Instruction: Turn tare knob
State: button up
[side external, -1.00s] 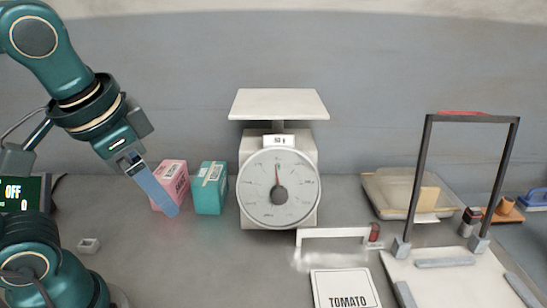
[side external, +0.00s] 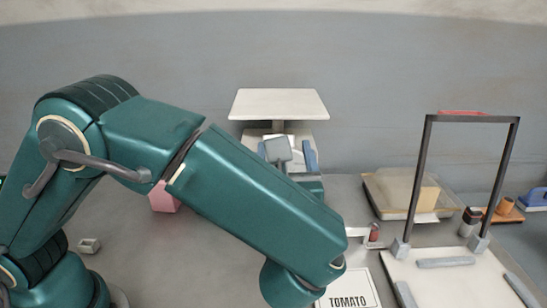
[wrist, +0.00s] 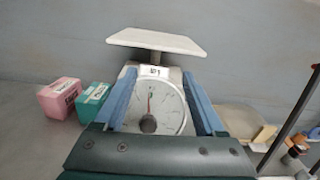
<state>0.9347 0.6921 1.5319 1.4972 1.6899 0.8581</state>
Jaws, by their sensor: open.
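The white scale stands against the grey wall, with its flat pan (side external: 279,104) on top. Its round dial (wrist: 168,105) with a dark grey knob (wrist: 148,123) at the centre faces me in the wrist view. In the side view my arm hides the dial and knob. My gripper (wrist: 162,92) is open, its two blue fingers on either side of the dial in the wrist view. It also shows in front of the scale in the side view (side external: 287,156). No contact with the knob is visible.
A pink box (wrist: 60,97) and a teal box (wrist: 93,102) stand left of the scale. To the right are a clear tray (side external: 375,190), a dark upright frame (side external: 418,180) on a white board, and a TOMATO card (side external: 352,288) in front.

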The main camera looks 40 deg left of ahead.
notch_tip(320, 180, down, 12)
jog(key=shift+x, duration=2.75)
jog(key=shift+s+a, duration=0.15)
grip_shut()
